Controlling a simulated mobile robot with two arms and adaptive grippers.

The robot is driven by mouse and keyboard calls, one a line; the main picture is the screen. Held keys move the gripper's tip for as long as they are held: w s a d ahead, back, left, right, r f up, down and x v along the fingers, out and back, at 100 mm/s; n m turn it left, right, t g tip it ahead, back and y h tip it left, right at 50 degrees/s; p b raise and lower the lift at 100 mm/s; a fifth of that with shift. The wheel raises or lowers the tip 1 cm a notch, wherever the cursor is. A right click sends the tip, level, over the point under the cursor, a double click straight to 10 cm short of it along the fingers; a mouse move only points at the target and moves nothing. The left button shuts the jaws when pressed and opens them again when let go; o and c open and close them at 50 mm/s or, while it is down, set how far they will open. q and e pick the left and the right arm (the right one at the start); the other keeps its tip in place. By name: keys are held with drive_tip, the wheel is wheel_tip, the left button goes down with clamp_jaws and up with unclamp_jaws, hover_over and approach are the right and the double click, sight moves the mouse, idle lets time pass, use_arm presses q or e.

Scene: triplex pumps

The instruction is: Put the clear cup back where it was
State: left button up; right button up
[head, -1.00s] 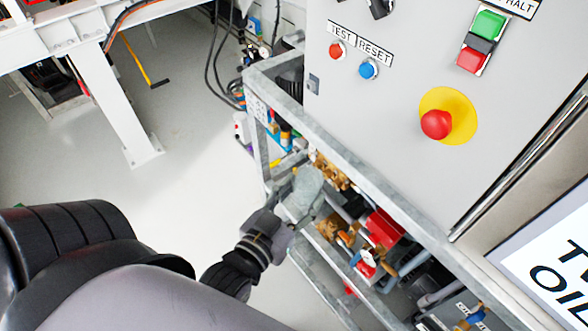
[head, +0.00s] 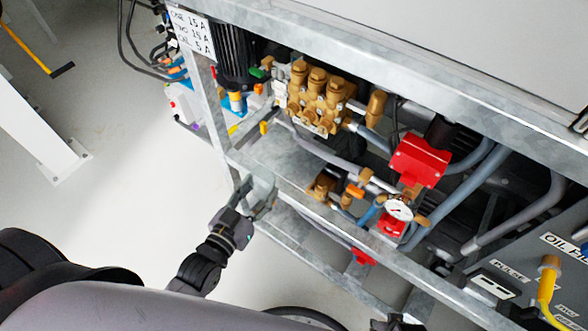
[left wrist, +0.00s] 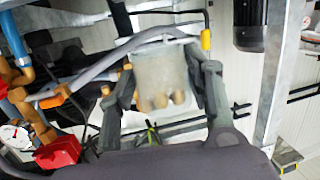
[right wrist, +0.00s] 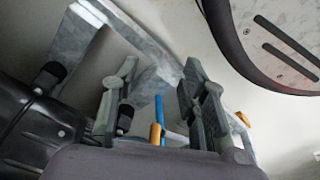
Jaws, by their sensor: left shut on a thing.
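The clear cup (left wrist: 160,75) is see-through and fills the space between my left gripper's fingers in the left wrist view; brass pump parts show through it. My left gripper (left wrist: 160,88) is shut on it. In the head view the cup (head: 263,187) is faint, held by the left gripper (head: 254,200) at the front lower rail of the metal frame. I cannot tell whether the cup touches the rail. My right gripper (right wrist: 157,85) is open, with nothing between its fingertips in the right wrist view.
The galvanised frame (head: 330,60) holds a brass pump (head: 315,95), a red block (head: 420,160), a pressure gauge (head: 399,208) and several grey hoses. The floor to the left is clear up to a white post (head: 40,140).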

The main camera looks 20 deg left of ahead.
use_arm(q)
wheel_tip(320, 180, down, 4)
drive_tip(key=b, duration=0.4)
hover_over(290, 161)
drive_tip(key=s, duration=0.1)
drive_tip(key=shift+s+f, duration=0.2)
drive_tip(key=shift+f, duration=0.15)
drive_tip(key=shift+w, duration=0.55)
drive_tip(key=shift+w+d+f+b, duration=0.15)
drive_tip(key=shift+f+b, duration=0.55)
drive_tip(key=shift+f, duration=1)
use_arm(e)
drive_tip(key=w+r+t, duration=0.1)
drive_tip(key=w+r, duration=0.2)
drive_tip(key=r, duration=0.9)
drive_tip(key=shift+w+a, duration=0.15)
drive_tip(key=shift+w, duration=0.2)
use_arm(q)
drive_tip(key=shift+f, duration=0.15)
drive_tip(key=o, duration=1.2)
drive_tip(key=shift+c, duration=0.2)
use_arm(e)
drive_tip(key=shift+r, duration=0.2)
